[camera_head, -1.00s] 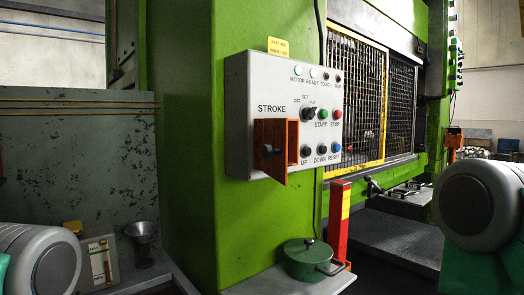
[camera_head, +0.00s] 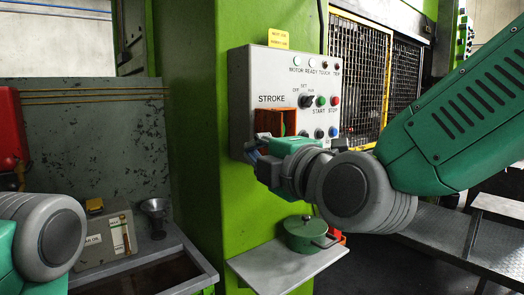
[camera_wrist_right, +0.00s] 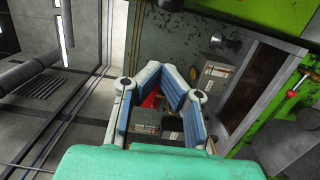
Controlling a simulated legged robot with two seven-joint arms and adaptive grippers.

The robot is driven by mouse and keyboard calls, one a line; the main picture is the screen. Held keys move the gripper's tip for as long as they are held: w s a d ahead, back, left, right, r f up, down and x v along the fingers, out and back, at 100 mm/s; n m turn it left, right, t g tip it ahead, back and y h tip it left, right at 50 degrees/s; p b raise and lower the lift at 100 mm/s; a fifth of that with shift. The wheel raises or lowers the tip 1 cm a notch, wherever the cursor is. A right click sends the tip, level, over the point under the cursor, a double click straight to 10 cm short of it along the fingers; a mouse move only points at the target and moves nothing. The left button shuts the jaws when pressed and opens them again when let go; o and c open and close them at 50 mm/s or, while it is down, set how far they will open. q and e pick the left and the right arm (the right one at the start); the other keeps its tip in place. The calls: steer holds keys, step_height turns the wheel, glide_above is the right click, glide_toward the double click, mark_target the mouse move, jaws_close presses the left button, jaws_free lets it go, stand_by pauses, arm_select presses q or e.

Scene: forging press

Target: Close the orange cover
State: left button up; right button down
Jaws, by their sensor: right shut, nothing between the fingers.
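The orange cover (camera_head: 270,119) is on the front of the grey control panel, below the word STROKE. Its upper part shows as an orange frame with a green gap inside. My right gripper (camera_head: 256,165) is just in front of and below it, and hides its lower part. I cannot tell whether the gripper touches the cover. In the right wrist view the fingers (camera_wrist_right: 162,70) are drawn together with nothing between them. The cover cannot be made out in that view. My left gripper is out of view; only part of my left arm shows at lower left.
The grey control panel (camera_head: 240,85) carries buttons and a selector knob right of the cover. A green lidded pot (camera_head: 306,236) stands on a ledge below. A metal funnel (camera_head: 153,208) and a box with a yellow top (camera_head: 95,206) stand at left.

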steer(key=p+x, duration=0.1)
steer(key=x, duration=0.6)
steer(key=shift+w+d, duration=0.2)
steer(key=shift+d, duration=0.9)
steer(key=shift+w+d, duration=0.15)
steer(key=shift+d, duration=0.95)
steer(key=shift+a, duration=0.35)
